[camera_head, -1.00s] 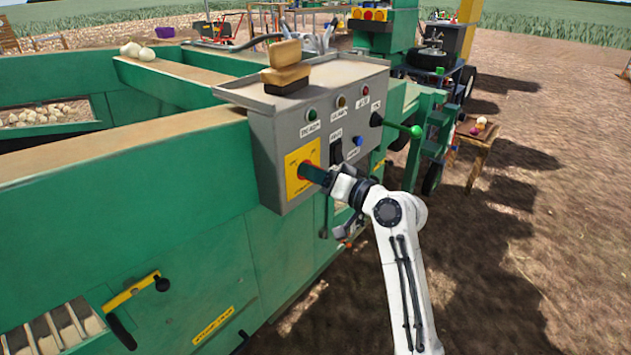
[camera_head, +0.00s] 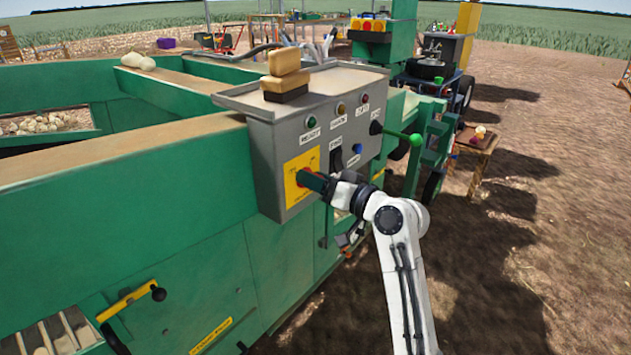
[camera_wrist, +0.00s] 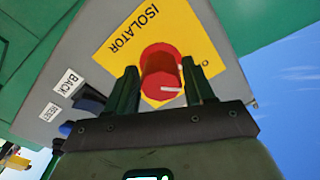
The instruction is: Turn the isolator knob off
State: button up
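The isolator knob (camera_wrist: 161,74) is a red round knob with a white mark on a yellow plate (camera_wrist: 120,58) lettered ISOLATOR. In the wrist view it sits between the two dark green fingers of my gripper (camera_wrist: 160,92), which look closed against its sides. In the head view my gripper (camera_head: 312,182) reaches the yellow plate (camera_head: 291,192) on the grey control box (camera_head: 267,150) from the right. It mostly hides the knob there.
The box also has several lamps, a black switch (camera_head: 337,158), a blue button (camera_head: 357,149) and a green-tipped lever (camera_head: 415,139) close to my arm. Sponge-like blocks (camera_head: 285,75) sit on top. The green machine (camera_head: 120,200) fills the left; open soil lies right.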

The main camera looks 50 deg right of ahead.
jog(key=shift+o, duration=0.9)
jog(key=shift+a+f, duration=0.1)
jog(key=s, duration=1)
jog(key=shift+s, duration=0.4)
